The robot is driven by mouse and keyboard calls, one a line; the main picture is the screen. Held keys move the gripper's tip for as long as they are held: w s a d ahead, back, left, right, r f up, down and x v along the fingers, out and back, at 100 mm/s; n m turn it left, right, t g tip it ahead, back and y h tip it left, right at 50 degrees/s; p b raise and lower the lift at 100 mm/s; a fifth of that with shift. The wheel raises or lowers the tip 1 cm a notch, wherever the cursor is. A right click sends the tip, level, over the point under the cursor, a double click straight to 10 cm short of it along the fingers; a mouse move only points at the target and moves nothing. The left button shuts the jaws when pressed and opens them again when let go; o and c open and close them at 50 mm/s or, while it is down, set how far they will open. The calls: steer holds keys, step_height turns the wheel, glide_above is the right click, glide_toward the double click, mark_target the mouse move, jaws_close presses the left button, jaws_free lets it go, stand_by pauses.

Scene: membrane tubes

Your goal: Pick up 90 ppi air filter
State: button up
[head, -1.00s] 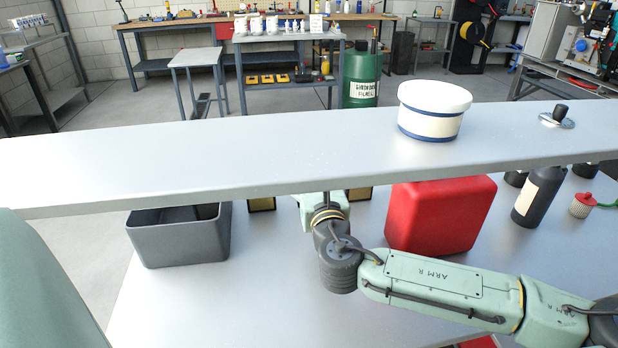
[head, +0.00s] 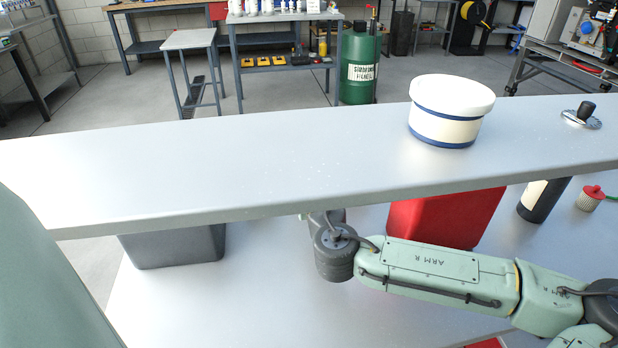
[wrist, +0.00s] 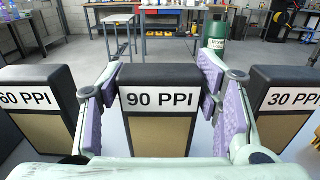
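The 90 PPI air filter (wrist: 159,101) is a black-framed block with a tan panel and a white label. It stands upright in the middle of the wrist view, between the purple-padded fingers of my gripper (wrist: 160,108). The fingers are spread, one on each side of the filter; gaps seem to show beside it, though contact at the far pads is hard to judge. In the head view the shelf hides both the gripper and the filter; only my arm shows below the shelf edge.
A 60 PPI filter (wrist: 33,100) stands to the left and a 30 PPI filter (wrist: 285,100) to the right, both close to the fingers. A shelf (head: 250,170) spans above, bearing a white tub (head: 450,112). A grey bin (head: 175,247) and a red can (head: 445,217) stand below.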

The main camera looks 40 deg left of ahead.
steer(key=c, duration=0.7)
steer(key=shift+w+r, duration=0.1)
